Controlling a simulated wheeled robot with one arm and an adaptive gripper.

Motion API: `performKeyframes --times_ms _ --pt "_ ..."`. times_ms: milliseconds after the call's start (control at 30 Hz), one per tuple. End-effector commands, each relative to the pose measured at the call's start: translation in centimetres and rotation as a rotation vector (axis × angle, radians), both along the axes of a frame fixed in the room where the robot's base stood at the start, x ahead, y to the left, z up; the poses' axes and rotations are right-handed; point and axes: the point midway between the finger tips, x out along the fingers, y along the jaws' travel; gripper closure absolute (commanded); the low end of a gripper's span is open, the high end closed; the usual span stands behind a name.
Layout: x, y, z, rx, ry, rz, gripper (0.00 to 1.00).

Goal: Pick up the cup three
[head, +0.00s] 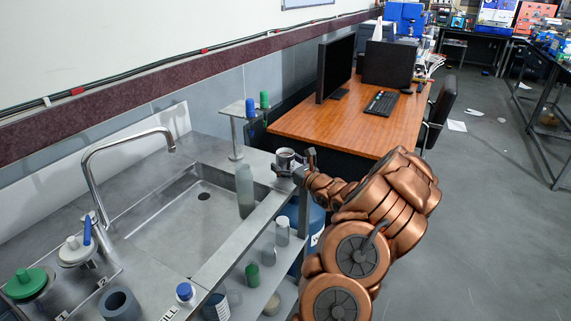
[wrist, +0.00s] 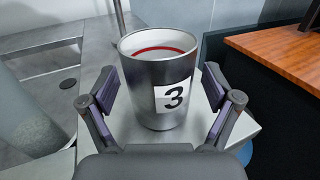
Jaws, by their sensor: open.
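Cup three (wrist: 159,92) is a silvery metal cup with a white label reading "3" and a red line inside near the rim. It stands upright on the far right corner of the steel counter (wrist: 250,128). In the head view the cup (head: 286,157) sits at the end of my arm. My gripper (wrist: 159,90) is open, with one finger on each side of the cup. A gap shows on the left; on the right the finger is close to the label, and I cannot tell whether it touches. My gripper (head: 293,165) partly hides the cup in the head view.
A translucent bottle (head: 245,190) stands left of the cup, near the sink basin (head: 180,225). A wooden desk (head: 350,130) with monitors lies beyond. Shelves with several containers are below the counter.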

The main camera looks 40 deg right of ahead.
Motion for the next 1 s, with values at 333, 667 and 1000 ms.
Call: performKeyframes --times_ms 333,667,1000 --pt "-0.03 0.00 -0.02 0.000 0.000 0.000 0.41" --pt "-0.04 0.00 -0.04 0.000 0.001 0.000 0.76" --pt "-0.04 0.00 -0.01 0.000 0.000 0.000 0.90"
